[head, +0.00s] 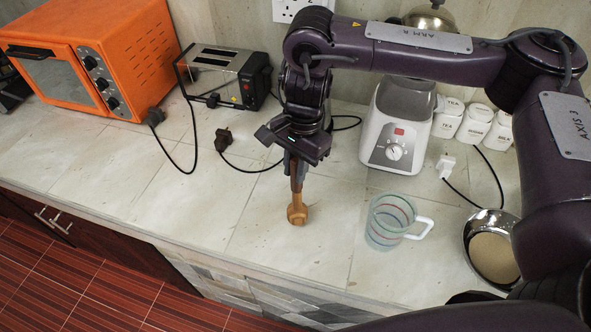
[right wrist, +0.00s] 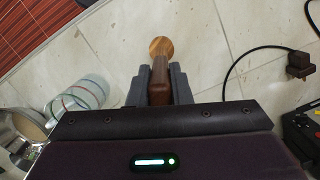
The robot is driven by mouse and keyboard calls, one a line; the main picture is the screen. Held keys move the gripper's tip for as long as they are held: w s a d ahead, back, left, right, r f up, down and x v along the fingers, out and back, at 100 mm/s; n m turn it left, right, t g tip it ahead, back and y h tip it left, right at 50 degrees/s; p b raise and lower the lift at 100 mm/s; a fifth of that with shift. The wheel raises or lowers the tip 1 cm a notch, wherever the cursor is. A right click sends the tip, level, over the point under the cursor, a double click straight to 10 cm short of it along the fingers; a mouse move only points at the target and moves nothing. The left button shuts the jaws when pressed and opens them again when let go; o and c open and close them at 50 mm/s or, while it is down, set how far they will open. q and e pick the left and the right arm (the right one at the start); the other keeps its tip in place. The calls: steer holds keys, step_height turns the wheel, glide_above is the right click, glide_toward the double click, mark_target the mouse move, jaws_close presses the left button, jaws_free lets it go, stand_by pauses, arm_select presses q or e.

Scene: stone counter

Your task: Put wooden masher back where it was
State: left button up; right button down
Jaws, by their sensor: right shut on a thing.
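The wooden masher (head: 297,208) hangs below my right gripper (head: 295,160) in the head view, with its round light-wood head pointing down at the counter. Whether its head touches the counter I cannot tell. In the right wrist view, my right gripper (right wrist: 160,85) is shut on the masher's dark brown handle, and the lighter masher head (right wrist: 161,46) shows beyond the fingertips. My left gripper is not in view.
A glass mug (head: 390,222) with coloured bands stands right of the masher, beside a metal bowl (head: 491,247). A white blender base (head: 398,130), a toaster (head: 222,75) and an orange oven (head: 92,55) stand behind. Black cords and a plug (head: 223,138) lie on the counter. The counter's left front is clear.

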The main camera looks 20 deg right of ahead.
steer(key=shift+f, duration=0.8)
steer(key=c, duration=1.3)
jaws_free()
steer(key=r, duration=0.4)
steer(key=d+r, duration=0.1)
steer(key=r, duration=0.3)
steer(key=w+r+b, duration=0.1)
steer(key=r, duration=0.3)
steer(key=shift+d, duration=0.25)
steer(key=shift+f, duration=0.1)
